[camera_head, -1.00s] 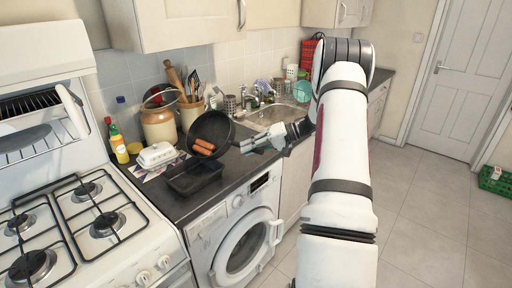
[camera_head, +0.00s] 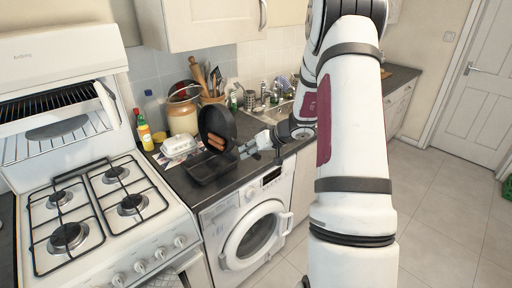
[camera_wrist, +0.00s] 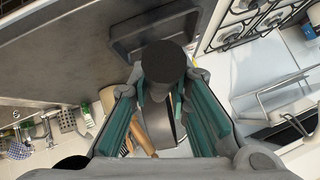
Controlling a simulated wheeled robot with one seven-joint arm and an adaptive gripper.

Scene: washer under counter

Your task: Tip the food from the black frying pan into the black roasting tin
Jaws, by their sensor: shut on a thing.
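The black frying pan (camera_head: 215,120) stands steeply tilted, almost on edge, at the back edge of the black roasting tin (camera_head: 212,170). Orange-brown sausages (camera_head: 217,143) lie at the pan's low side, close above the tin; I cannot tell whether they touch it. My gripper (camera_head: 262,143) is to the right of the pan and shut on its handle. In the wrist view the dark handle end (camera_wrist: 164,60) sits between the teal fingers, and the tin's rim (camera_wrist: 118,44) shows beyond it. The sausages are hidden in that view.
A white butter dish (camera_head: 179,146) stands left of the tin, with a yellow-labelled bottle (camera_head: 143,130) behind. The gas hob (camera_head: 105,205) is at left; the washer (camera_head: 250,230) is below the counter.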

